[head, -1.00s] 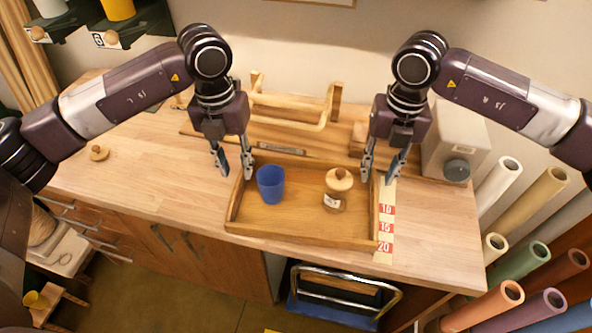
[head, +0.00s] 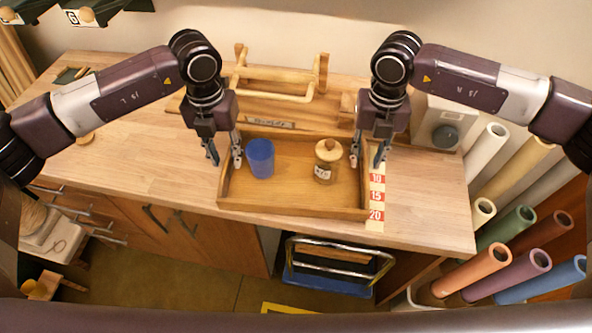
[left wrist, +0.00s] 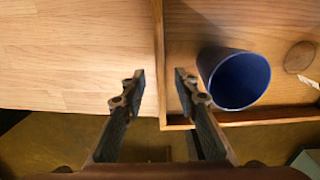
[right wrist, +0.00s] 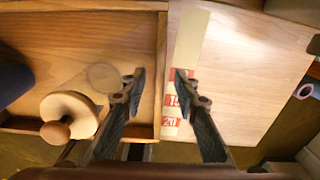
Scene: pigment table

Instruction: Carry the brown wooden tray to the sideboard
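The brown wooden tray (head: 290,209) rests on the workbench and holds a blue cup (head: 260,158) and a small jar with a knobbed wooden lid (head: 326,162). My left gripper (head: 224,160) is at the tray's left wall, its open fingers on either side of the wall's line in the left wrist view (left wrist: 160,82). My right gripper (head: 367,160) is at the right wall, its fingers likewise apart on either side of that wall in the right wrist view (right wrist: 157,82). Neither gripper is closed on the wall. I cannot identify a sideboard.
A wooden rack (head: 275,92) stands behind the tray. A grey box with a dial (head: 440,122) is at the back right. A numbered strip (head: 376,195) lies beside the tray's right wall. Coloured rolls (head: 490,262) stand right of the bench. The bench left of the tray is mostly clear.

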